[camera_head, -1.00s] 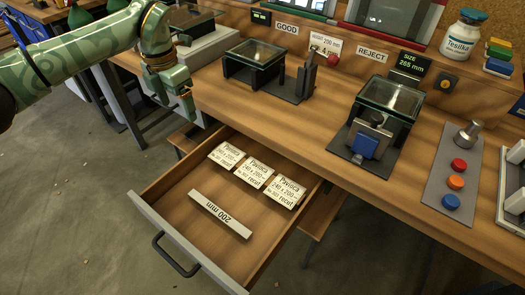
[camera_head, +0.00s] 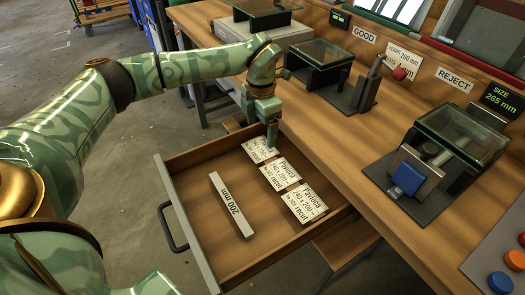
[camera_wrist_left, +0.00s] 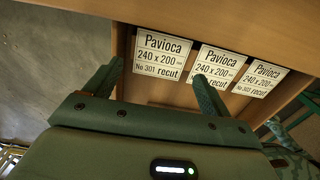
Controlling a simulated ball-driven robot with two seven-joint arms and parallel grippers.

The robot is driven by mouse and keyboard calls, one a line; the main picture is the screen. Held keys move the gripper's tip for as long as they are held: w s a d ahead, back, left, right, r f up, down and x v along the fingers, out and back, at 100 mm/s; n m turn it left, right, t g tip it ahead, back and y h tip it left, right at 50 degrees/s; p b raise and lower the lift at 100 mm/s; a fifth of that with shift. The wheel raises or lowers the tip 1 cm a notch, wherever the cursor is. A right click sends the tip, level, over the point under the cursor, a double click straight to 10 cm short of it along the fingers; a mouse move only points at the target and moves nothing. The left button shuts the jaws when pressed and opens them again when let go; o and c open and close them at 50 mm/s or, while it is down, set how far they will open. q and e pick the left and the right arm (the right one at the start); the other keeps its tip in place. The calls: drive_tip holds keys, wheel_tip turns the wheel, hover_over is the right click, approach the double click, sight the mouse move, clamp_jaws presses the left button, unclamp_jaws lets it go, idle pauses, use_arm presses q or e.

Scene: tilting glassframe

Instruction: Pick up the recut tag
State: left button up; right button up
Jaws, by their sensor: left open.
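Three white recut tags lie in a row in the open drawer: the far tag (camera_head: 258,149), the middle tag (camera_head: 280,173) and the near tag (camera_head: 305,202). They read "Pavioca 240 x 200 recut". My left gripper (camera_head: 262,130) is open and empty above the far end of the row, partly covering the far tag. In the left wrist view, its spread fingers (camera_wrist_left: 158,75) frame the leftmost tag (camera_wrist_left: 162,55), with the other two tags to the right. The fingers look apart from the tags. My right gripper is not in view.
A bar marked "200 mm" (camera_head: 231,205) lies in the drawer (camera_head: 215,256) beside the tags. The drawer walls surround them, and the workbench edge is close to the right. A glass-topped stand (camera_head: 319,53) and a clamp fixture (camera_head: 462,133) stand on the bench.

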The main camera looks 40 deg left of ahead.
sight(260, 149)
use_arm(q)
drive_tip(key=f+b, duration=0.2)
drive_tip(key=f, duration=0.3)
drive_tip(key=shift+s+b, duration=0.25)
drive_tip(key=shift+b, duration=0.15)
drive_tip(key=shift+f, duration=0.25)
drive_tip(key=shift+r, duration=0.2)
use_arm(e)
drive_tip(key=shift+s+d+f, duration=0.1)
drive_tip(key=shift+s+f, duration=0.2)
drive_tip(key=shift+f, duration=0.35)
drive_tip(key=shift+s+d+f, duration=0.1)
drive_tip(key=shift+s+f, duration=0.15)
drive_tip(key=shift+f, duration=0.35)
use_arm(q)
drive_tip(key=c, duration=0.6)
